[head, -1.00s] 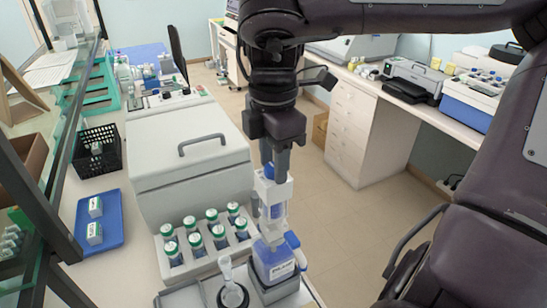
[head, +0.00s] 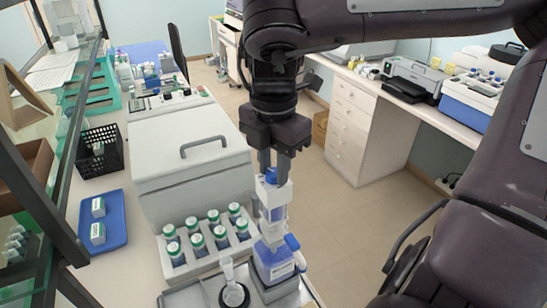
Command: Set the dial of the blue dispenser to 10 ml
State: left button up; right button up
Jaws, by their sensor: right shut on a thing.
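The blue dispenser (head: 272,262) stands upright at the bottom middle of the head view, a blue bottle with a white label and a white and blue top part. My right gripper (head: 275,173) points down over it, with its fingers shut on the blue dial (head: 271,177) at the top of the dispenser. The fingers hide part of the dial, and its marks are too small to read. My left gripper is not in view.
A white rack (head: 178,268) with several green-capped bottles stands left of the dispenser. A white lidded box (head: 175,150) is behind it. A small white-handled tool (head: 232,290) stands in front. A blue tray (head: 115,236) lies at the left.

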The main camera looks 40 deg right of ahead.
jog(key=n+p, duration=0.1)
jog(key=n, duration=0.2)
jog(key=shift+r+n, duration=0.1)
jog(key=shift+n, duration=0.3)
jog(key=n+p, duration=0.1)
jog(key=n, duration=0.2)
jog(key=shift+n+p, duration=0.3)
jog(key=shift+p, duration=0.05)
jog(key=n+p, duration=0.1)
jog(key=n, duration=0.2)
jog(key=shift+n, duration=1.7)
jog(key=o, duration=1)
